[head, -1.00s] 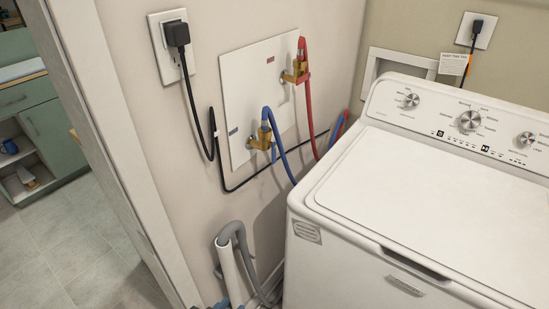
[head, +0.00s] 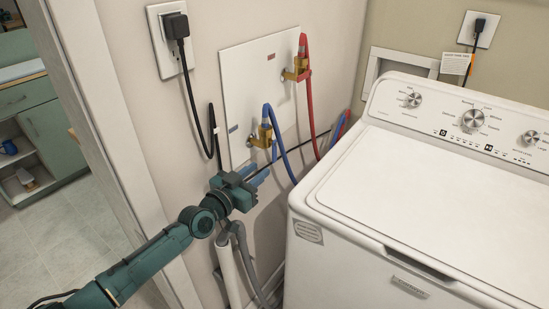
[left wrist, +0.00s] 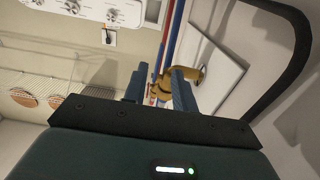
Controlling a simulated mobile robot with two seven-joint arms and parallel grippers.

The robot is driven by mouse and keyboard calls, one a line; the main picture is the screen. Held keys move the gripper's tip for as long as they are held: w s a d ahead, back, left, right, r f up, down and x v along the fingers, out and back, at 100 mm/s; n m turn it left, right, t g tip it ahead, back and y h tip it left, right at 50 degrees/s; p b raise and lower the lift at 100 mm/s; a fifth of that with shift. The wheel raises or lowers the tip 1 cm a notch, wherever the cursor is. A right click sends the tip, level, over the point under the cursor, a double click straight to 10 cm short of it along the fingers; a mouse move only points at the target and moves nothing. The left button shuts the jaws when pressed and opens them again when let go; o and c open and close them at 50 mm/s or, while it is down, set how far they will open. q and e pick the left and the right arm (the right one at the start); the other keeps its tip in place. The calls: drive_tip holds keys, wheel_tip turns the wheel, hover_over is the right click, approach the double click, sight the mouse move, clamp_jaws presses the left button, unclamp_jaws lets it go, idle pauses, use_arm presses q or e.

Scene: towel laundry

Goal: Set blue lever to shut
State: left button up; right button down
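A brass valve (head: 263,136) with a blue hose (head: 283,156) is low on the white wall panel (head: 242,110). A short blue piece (head: 274,152) shows by the valve. It looks like the blue lever, but I cannot clearly tell it from the hose. My left gripper (head: 258,175) is just below this valve, its fingers pointing up toward it. In the left wrist view, the fingers of my left gripper (left wrist: 158,85) are apart, with brass fittings and small red parts showing beyond and between them. My right gripper is not in view.
A second brass valve (head: 298,72) with a red hose (head: 311,110) is higher on the panel. A black cord (head: 190,100) hangs from the outlet at left. A grey drain hose (head: 240,245) is below the gripper. The white washer (head: 400,190) fills the right side.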

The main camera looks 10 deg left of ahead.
sight(273, 159)
use_arm(q)
drive_tip(key=b+x, duration=0.2)
drive_tip(key=x, duration=0.5)
drive_tip(key=shift+w+d+f, duration=0.1)
drive_tip(key=shift+w+d, duration=0.2)
drive_tip(key=shift+w, duration=0.25)
drive_tip(key=shift+c, duration=0.4)
clamp_jaws()
